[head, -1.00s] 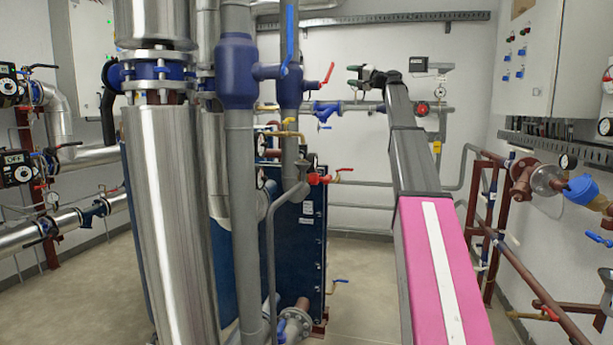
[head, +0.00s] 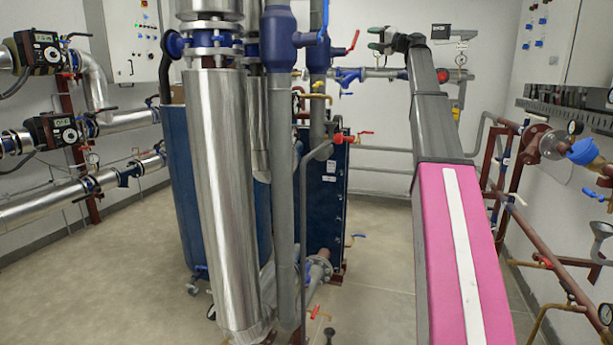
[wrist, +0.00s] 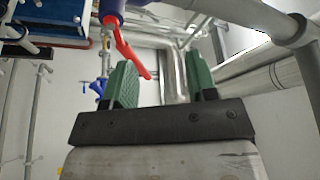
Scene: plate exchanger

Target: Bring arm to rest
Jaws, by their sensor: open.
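My gripper (head: 376,39) is at the far end of my extended arm, high up in front of the back wall in the head view. In the wrist view its two green fingers (wrist: 160,82) stand apart with nothing between them. A red valve lever (wrist: 131,47) shows just beyond the left finger in the wrist view; I cannot tell how near it is. The red lever on the blue valve also shows in the head view (head: 353,41), left of my gripper.
A silver insulated pipe (head: 222,200) and a grey pipe (head: 281,190) stand left of my arm, before the blue plate exchanger (head: 325,205). Brown pipes (head: 535,235) and a control cabinet (head: 545,55) line the right wall. Floor (head: 130,270) at left is clear.

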